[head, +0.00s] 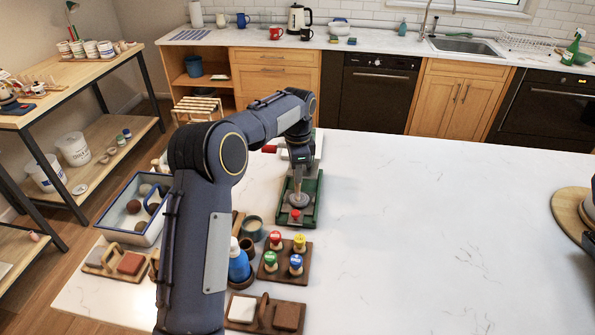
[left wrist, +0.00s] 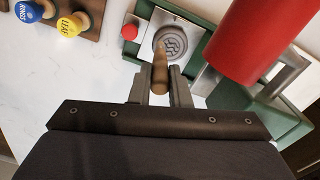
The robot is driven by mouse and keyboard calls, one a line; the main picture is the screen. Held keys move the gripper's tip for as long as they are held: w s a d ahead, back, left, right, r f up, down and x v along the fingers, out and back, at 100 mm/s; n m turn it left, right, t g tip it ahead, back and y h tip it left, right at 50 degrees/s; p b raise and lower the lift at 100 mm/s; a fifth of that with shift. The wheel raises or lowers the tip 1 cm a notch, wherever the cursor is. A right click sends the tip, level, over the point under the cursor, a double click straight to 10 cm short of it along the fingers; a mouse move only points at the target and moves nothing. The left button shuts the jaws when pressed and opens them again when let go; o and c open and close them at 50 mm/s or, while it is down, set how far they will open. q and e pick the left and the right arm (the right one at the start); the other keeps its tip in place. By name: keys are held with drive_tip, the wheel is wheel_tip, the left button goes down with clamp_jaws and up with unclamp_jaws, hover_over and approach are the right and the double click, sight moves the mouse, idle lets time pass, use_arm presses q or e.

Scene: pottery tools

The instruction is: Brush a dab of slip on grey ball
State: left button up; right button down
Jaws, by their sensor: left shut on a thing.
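My left gripper (head: 298,178) is over the green press-like stand (head: 311,208) on the white counter. In the left wrist view the gripper (left wrist: 160,90) is shut on a slim brown wooden thing (left wrist: 160,72), probably the brush handle; its far end is hard to make out. Just beyond it, a round grey clay piece (left wrist: 171,43) with a wavy stamped mark sits on a pale plate of the stand. Whether the brown thing touches the grey piece I cannot tell. A green cup (head: 253,226) with pale contents stands left of the stand. My right gripper is out of view.
A blue-rimmed tray (head: 113,237) with several clay balls stands at the left. Knobbed stamps on a wooden board (head: 285,273), a blue bottle (head: 239,265) and sponge boards (head: 266,312) are in front. A red cylinder (left wrist: 249,38) overhangs the stand.

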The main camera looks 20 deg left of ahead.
use_arm(q)
drive_tip(key=shift+f, duration=0.45)
idle(0.3)
drive_tip(key=shift+d+f, duration=0.2)
drive_tip(key=shift+d, duration=0.1)
idle(1.0)
drive_tip(key=shift+r, duration=0.1)
drive_tip(key=shift+a+r, duration=0.1)
drive_tip(key=shift+r, duration=3.45)
